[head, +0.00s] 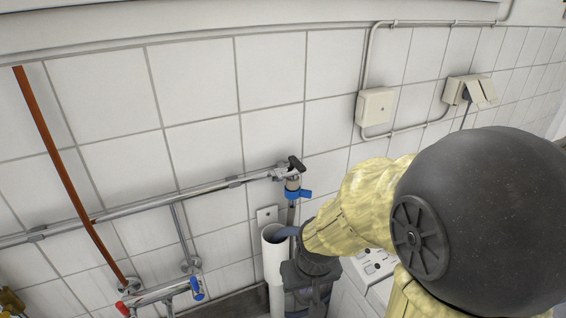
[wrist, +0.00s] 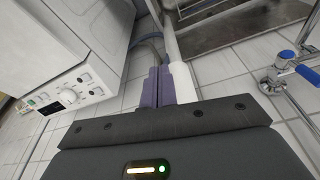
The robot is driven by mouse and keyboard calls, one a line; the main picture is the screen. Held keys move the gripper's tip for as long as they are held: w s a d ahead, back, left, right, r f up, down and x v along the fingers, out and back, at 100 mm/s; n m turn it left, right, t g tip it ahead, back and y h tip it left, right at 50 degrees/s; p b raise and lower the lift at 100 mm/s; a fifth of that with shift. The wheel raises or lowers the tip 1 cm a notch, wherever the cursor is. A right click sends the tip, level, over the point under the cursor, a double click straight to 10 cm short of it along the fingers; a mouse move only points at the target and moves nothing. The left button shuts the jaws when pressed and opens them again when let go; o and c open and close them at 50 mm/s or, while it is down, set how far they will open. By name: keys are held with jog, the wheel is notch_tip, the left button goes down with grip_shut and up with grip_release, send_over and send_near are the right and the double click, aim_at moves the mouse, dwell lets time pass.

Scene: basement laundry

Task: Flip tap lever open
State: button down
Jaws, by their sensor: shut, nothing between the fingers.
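Metal fittings with a blue lever (wrist: 308,73) also show at the right edge of the wrist view. My gripper (wrist: 157,72) is shut and empty, its purple fingers together, beside the white standpipe. In the head view my gripper is below the tap and apart from it; its fingertips are not clear there.
The white standpipe (head: 274,262) stands below the tap, close to my gripper; it also shows in the wrist view (wrist: 181,83). A white washing machine (wrist: 70,70) is at left in the wrist view. A mixer with red and blue handles (head: 160,292) is at lower left.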

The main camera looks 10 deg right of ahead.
aim_at(297, 166)
jog(key=w+a+r+t+h, duration=0.1)
jog(key=w+a+r, duration=0.1)
jog(key=r, duration=0.7)
jog(key=w+a+r+t+h+p, duration=0.1)
jog(key=w+r, duration=0.4)
jog(key=r, duration=0.5)
jog(key=w+a+r+n+t+h, duration=0.1)
jog(key=w+a+r+h, duration=0.1)
jog(key=r, duration=0.7)
jog(key=w+a, duration=0.1)
jog(key=a, duration=0.1)
jog(key=shift+w+a+r+h, duration=0.15)
jog(key=shift+a+r+h, duration=0.25)
jog(key=shift+f, duration=0.1)
jog(key=w+d+f+p, duration=0.3)
jog(key=w+d+f, duration=0.2)
jog(key=d+f, duration=0.2)
jog(key=shift+w+d+f+p, duration=0.25)
jog(key=shift+d+f+p, duration=0.1)
jog(key=shift+d+f, duration=0.1)
